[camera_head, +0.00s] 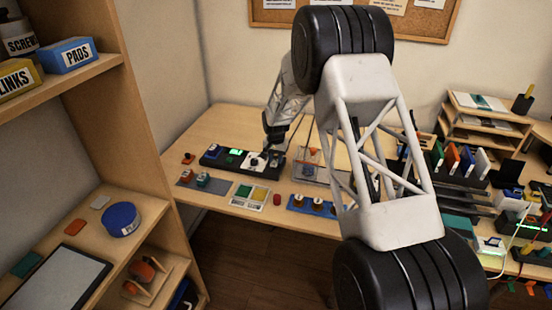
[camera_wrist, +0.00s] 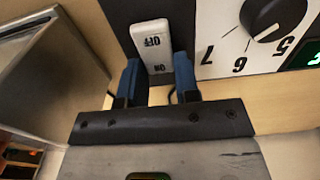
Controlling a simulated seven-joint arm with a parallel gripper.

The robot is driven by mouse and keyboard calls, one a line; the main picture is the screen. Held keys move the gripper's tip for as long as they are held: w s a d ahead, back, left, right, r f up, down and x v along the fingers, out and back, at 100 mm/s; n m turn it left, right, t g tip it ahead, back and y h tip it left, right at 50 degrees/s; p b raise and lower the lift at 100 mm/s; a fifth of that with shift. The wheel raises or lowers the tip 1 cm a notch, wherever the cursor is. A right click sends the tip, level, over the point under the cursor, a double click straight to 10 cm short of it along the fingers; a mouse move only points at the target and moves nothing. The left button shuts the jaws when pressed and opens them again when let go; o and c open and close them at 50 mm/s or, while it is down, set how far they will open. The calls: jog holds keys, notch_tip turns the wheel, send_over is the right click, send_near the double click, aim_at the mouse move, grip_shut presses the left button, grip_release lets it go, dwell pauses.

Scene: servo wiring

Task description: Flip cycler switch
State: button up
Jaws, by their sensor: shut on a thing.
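The cycler is a black box (camera_head: 212,158) on the table in the head view, with a green-lit display and a white dial panel. In the wrist view its white rocker switch (camera_wrist: 152,34) reads OFF at the far end and ON at the near end. My gripper (camera_wrist: 158,80) has blue fingertips on both sides of the ON end, shut on the switch. In the head view my gripper (camera_head: 273,146) is at the cycler's right end, and the switch cannot be made out there.
A dial (camera_wrist: 272,14) with numbers sits right of the switch. A grey metal-sided box (camera_wrist: 45,75) stands close on the left in the wrist view. Coloured pads (camera_head: 250,195) and a blue holder (camera_head: 312,206) lie in front of the cycler. A shelf unit (camera_head: 140,75) stands left.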

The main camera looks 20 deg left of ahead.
aim_at(274, 164)
jog(key=shift+r+t, duration=0.1)
jog(key=shift+t, duration=0.2)
jog(key=shift+s+r+t, duration=0.15)
jog(key=shift+s+t, duration=0.1)
jog(key=shift+t, duration=0.85)
jog(key=o, duration=0.9)
jog(key=shift+r, duration=0.1)
jog(key=shift+v, duration=3.85)
jog(key=shift+s, duration=0.1)
